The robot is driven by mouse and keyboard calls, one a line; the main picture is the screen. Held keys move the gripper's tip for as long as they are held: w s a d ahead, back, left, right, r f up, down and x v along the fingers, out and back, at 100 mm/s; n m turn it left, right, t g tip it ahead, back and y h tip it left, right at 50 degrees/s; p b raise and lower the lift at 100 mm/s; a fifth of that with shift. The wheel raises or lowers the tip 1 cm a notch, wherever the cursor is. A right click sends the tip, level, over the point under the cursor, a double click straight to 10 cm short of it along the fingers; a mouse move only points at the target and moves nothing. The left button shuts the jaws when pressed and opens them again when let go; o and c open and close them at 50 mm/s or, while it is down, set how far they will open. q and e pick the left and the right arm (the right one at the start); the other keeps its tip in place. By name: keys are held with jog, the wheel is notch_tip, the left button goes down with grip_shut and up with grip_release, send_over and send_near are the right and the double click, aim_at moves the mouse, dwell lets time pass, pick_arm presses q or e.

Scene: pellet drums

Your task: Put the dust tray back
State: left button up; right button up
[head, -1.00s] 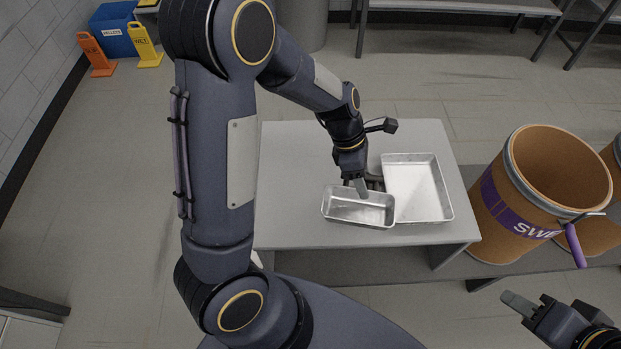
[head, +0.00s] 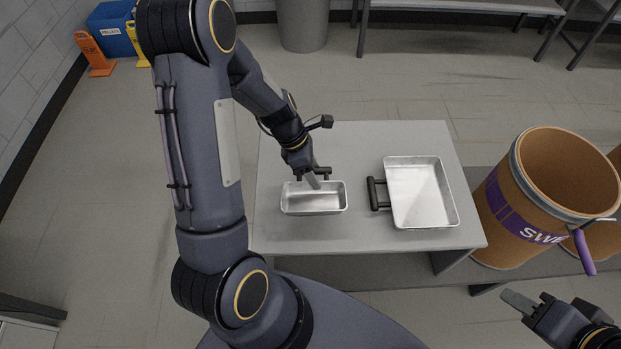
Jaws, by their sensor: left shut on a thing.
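A small, deep silver metal tray (head: 314,209) is at the middle left of the grey table. My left gripper (head: 314,180) reaches down to its back edge and is shut on it, near a dark handle. The grip itself is partly hidden. I cannot tell whether the tray touches the table or hangs just above it. A wider, shallow silver tray (head: 420,195) with a black handle (head: 375,194) on its left side lies apart to the right. I cannot tell which one is the dust tray. My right gripper (head: 533,300) is at the bottom right, away from both trays.
The grey table (head: 370,235) has bare room between the trays and at the back. A brown drum (head: 525,210) with a purple band stands right of the table, another behind it. A purple-handled tool (head: 584,250) shows at the drum's side.

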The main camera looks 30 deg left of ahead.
pick_arm(q)
jog(key=shift+a+f, duration=0.35)
jog(key=shift+f, duration=0.1)
notch_tip(320, 180, down, 3)
jog(key=shift+f, duration=0.1)
jog(key=o, duration=1.2)
jog(key=shift+c, duration=0.2)
